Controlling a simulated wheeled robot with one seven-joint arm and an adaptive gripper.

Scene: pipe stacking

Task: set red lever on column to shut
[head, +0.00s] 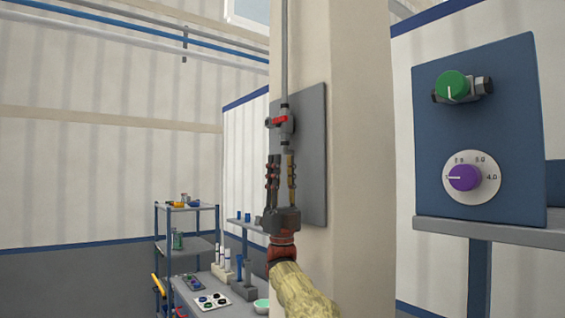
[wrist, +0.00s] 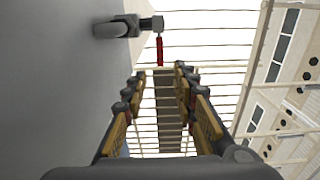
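The red lever (head: 279,121) sits on a grey valve on the vertical pipe (head: 284,60), in front of a grey plate (head: 312,160) on the column (head: 345,120). In the head view it lies roughly crosswise to the pipe. My gripper (head: 281,157) points up just below the valve, its two fingers apart and empty. In the wrist view the red lever (wrist: 159,50) hangs from the valve stem, beyond the fingertips and roughly in line with the gap of my gripper (wrist: 157,80). It appears apart from both fingers.
The plate (wrist: 50,90) runs close along the left of my gripper in the wrist view. A blue panel (head: 490,120) with a green knob (head: 452,86) and a purple dial (head: 464,177) stands at right. A shelf rack (head: 187,245) and cluttered table (head: 225,290) are at lower left.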

